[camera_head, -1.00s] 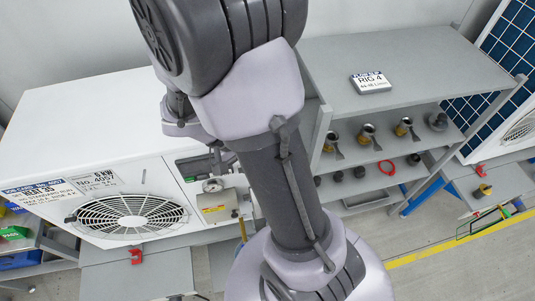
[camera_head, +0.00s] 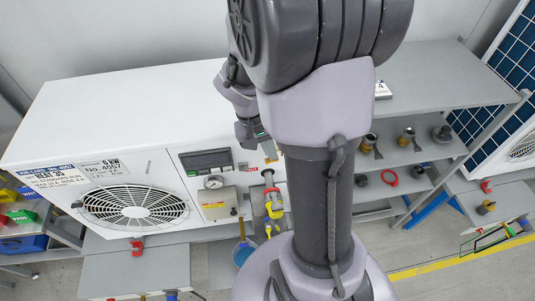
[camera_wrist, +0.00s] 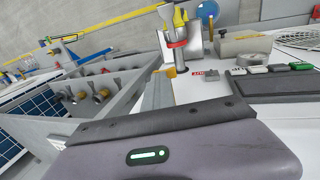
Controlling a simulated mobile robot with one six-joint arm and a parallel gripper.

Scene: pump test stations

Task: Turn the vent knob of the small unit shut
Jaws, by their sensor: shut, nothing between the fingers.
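The small unit (camera_head: 120,110) is a white box with a round fan grille on its front, at left in the head view. Its front carries a dark display (camera_head: 207,160) and a metal box with a gauge (camera_head: 213,182). Right of that is a pipe fitting with a red ring and yellow parts (camera_head: 274,204); it also shows in the wrist view (camera_wrist: 180,50). I cannot tell which part is the vent knob. My gripper (camera_head: 268,150) is shut and empty over the unit's right end, partly hidden by my arm. In the wrist view its tan-edged finger (camera_wrist: 159,88) points toward the fitting, apart from it.
A grey shelf rack (camera_head: 450,75) with brass fittings and a red ring (camera_head: 390,177) stands to the right. A red clip (camera_head: 137,245) is on the lower bench. Floor shows at lower right.

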